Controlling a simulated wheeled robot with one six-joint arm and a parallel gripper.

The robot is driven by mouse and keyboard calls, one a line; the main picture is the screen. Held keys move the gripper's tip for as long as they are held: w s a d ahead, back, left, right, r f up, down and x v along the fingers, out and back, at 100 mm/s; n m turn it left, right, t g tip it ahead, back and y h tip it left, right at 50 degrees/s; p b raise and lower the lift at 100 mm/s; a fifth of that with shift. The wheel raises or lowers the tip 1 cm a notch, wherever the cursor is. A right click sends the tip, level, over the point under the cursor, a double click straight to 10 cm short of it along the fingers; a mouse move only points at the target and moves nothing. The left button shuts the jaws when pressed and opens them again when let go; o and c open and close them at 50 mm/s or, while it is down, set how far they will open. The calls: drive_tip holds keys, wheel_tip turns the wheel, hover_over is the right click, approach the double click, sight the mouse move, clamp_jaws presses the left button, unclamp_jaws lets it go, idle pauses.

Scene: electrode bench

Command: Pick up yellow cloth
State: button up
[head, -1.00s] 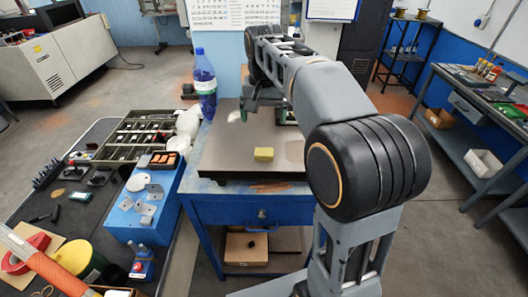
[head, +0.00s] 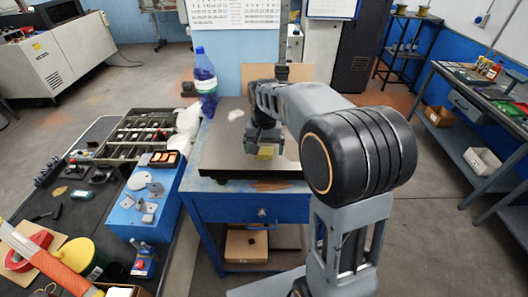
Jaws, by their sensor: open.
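The yellow cloth (head: 265,153) is a small yellow block-like piece on the grey top of the blue bench (head: 215,155). Most of it is hidden behind my gripper (head: 264,148) in the head view. My gripper is open and points down, with its fingers at or around the cloth. I cannot tell whether the fingers touch it.
A blue bottle (head: 205,82) stands at the bench's back left, near a crumpled white item (head: 236,115). A blue box (head: 130,215) with metal parts lies to the left. A dark shelf bench (head: 465,100) stands right. The bench top's left part is clear.

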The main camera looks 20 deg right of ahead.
drive_tip(key=shift+f, duration=0.4)
drive_tip(key=c, duration=1)
drive_tip(key=shift+r, duration=0.1)
drive_tip(key=shift+r, duration=0.45)
wheel_tip(320, 180, up, 2)
drive_tip(key=shift+w+a+r, duration=0.1)
drive_tip(key=shift+a+r, duration=0.05)
drive_tip(key=shift+r, duration=0.05)
drive_tip(key=w+a+r, duration=0.4)
drive_tip(key=a+r, duration=0.5)
drive_tip(key=a, duration=0.4)
drive_tip(key=shift+r+b, duration=0.3)
drive_tip(key=shift+b, duration=0.05)
